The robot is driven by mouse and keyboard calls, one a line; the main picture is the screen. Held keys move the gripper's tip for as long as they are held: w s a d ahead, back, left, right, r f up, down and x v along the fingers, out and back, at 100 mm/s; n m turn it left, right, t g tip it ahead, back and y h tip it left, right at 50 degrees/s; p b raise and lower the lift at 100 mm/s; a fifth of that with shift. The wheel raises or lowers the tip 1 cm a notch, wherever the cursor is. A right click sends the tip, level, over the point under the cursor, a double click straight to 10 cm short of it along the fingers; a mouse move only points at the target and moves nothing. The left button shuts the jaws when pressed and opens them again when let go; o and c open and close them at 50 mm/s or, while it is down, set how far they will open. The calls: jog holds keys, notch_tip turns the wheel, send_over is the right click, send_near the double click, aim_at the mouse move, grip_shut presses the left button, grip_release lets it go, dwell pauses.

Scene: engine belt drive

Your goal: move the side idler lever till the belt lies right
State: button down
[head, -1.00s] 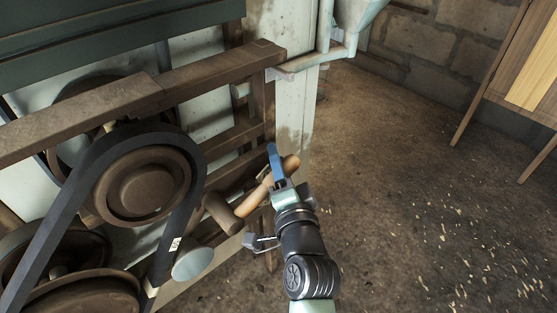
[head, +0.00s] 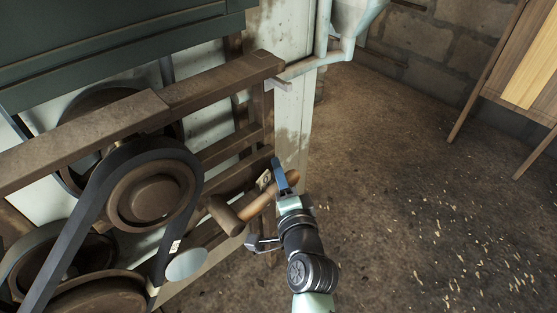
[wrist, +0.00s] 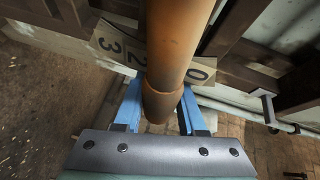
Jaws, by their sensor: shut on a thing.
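The side idler lever's orange-brown handle (head: 262,205) slopes up to the right from a brown hub (head: 226,215). My gripper (head: 281,176) is shut on the handle near its outer end. In the wrist view the blue fingers (wrist: 158,110) sit either side of the handle (wrist: 172,50). A pale round disc (head: 187,265) is below left of the hub, close to the belt. The black belt (head: 72,225) runs over the upper brown pulley (head: 148,193) and down to a lower pulley (head: 98,298). A numbered plate (wrist: 113,44) shows 3, 2 and 0; the handle hides part of it.
A brown timber frame (head: 215,80) stands behind the handle and pulleys. A pale pipe (head: 322,45) rises at the top. A wooden cabinet (head: 525,75) stands far right.

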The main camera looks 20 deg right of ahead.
jog(key=shift+f, duration=0.1)
jog(key=c, duration=0.5)
grip_release()
jog(key=p+v, duration=0.2)
jog(key=v, duration=1.1)
